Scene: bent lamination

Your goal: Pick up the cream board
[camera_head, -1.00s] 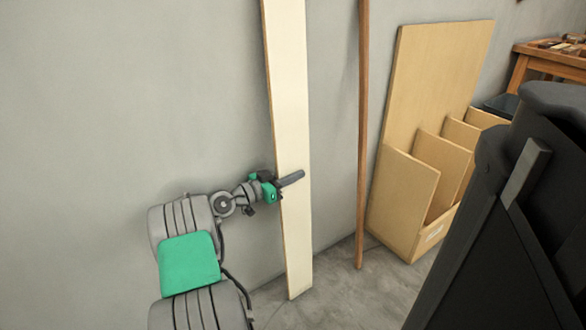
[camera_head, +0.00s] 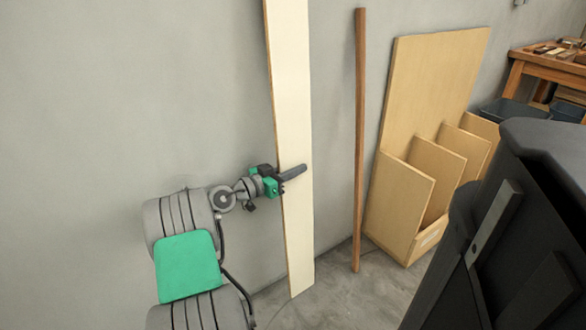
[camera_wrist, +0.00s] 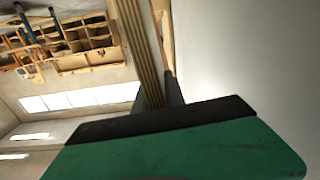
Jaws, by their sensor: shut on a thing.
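The cream board (camera_head: 293,95) is a long, narrow, pale plank standing nearly upright by the grey wall. Its top runs out of the head view. Its lower end is near the floor; I cannot tell whether it touches. My gripper (camera_head: 290,173) is shut on the board around its middle, coming from the left, with one dark finger across the front face. In the wrist view the board's layered edge (camera_wrist: 138,45) runs between the two dark fingers of my gripper (camera_wrist: 160,92). The far finger is hidden behind the board in the head view.
A thin brown wooden pole (camera_head: 360,140) leans on the wall just right of the board. Further right stand a plywood rack (camera_head: 400,200) with upright panels and a wooden table (camera_head: 545,62) with a dark bin (camera_head: 515,108). The wall left of the board is bare.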

